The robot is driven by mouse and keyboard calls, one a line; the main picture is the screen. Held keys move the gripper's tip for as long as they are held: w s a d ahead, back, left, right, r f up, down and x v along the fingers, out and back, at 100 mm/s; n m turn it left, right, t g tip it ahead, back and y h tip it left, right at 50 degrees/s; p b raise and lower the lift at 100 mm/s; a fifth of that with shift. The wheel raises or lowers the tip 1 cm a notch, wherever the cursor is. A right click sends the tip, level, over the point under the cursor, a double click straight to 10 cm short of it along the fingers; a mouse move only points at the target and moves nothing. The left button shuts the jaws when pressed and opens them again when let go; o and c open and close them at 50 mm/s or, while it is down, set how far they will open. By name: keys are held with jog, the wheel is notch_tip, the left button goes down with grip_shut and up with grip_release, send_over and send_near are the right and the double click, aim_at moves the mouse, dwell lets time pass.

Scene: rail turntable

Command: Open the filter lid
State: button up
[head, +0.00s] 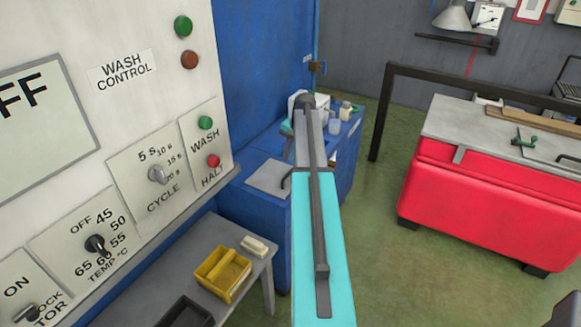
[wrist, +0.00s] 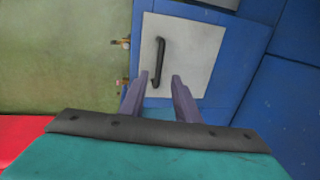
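The filter lid is a light grey panel (wrist: 195,55) with a dark bar handle (wrist: 159,62), set in the top of a blue cabinet. It lies flat and looks closed. My gripper (wrist: 157,84) is open, its two fingers apart with nothing between them. In the wrist view, the fingertips straddle the line of the handle's near end; I cannot tell how high above it they are. In the head view, the lid (head: 267,177) and part of its handle (head: 287,179) show left of my teal arm. The arm hides the gripper there.
The blue cabinet (head: 258,212) carries bottles and a cup (head: 334,126) further back. A white control panel (head: 150,130) rises at left. A bench holds a yellow bin (head: 223,274). A red cart (head: 455,205) stands at right, with green floor between.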

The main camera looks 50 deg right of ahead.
aim_at(289, 173)
jog(key=shift+w+a+f+p, duration=0.1)
jog(key=shift+w+f+p, duration=0.15)
jog(key=shift+f, duration=0.8)
jog(key=shift+w+f+p, duration=0.15)
jog(key=shift+f+p, duration=0.15)
jog(key=shift+f, duration=0.75)
jog(key=shift+w+a+f+p, duration=0.1)
jog(key=shift+w+f+p, duration=0.15)
jog(key=shift+f, duration=0.8)
